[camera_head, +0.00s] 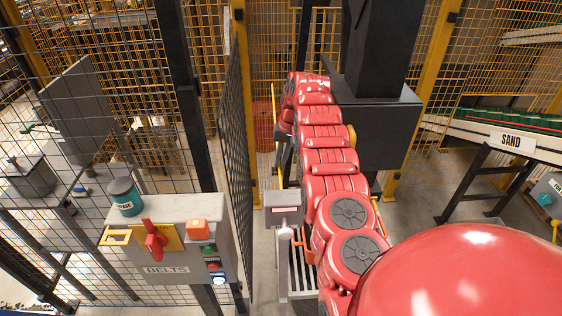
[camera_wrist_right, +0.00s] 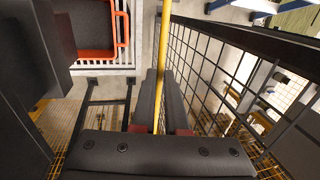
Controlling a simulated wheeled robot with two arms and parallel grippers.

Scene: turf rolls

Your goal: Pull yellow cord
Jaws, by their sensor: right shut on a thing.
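The yellow cord (camera_wrist_right: 162,45) runs down through the right wrist view as a thin straight line. My right gripper (camera_wrist_right: 161,85) is shut on it, with one dark finger on each side of the cord. In the head view, a thin yellow upright line beside the far end of my red right arm looks like the same cord (camera_head: 273,98). The gripper itself is mostly hidden there behind the arm. My left gripper is not in view.
A mesh fence panel (camera_wrist_right: 215,75) stands close right of the cord in the wrist view. An orange-rimmed bin (camera_wrist_right: 122,30) is at upper left.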

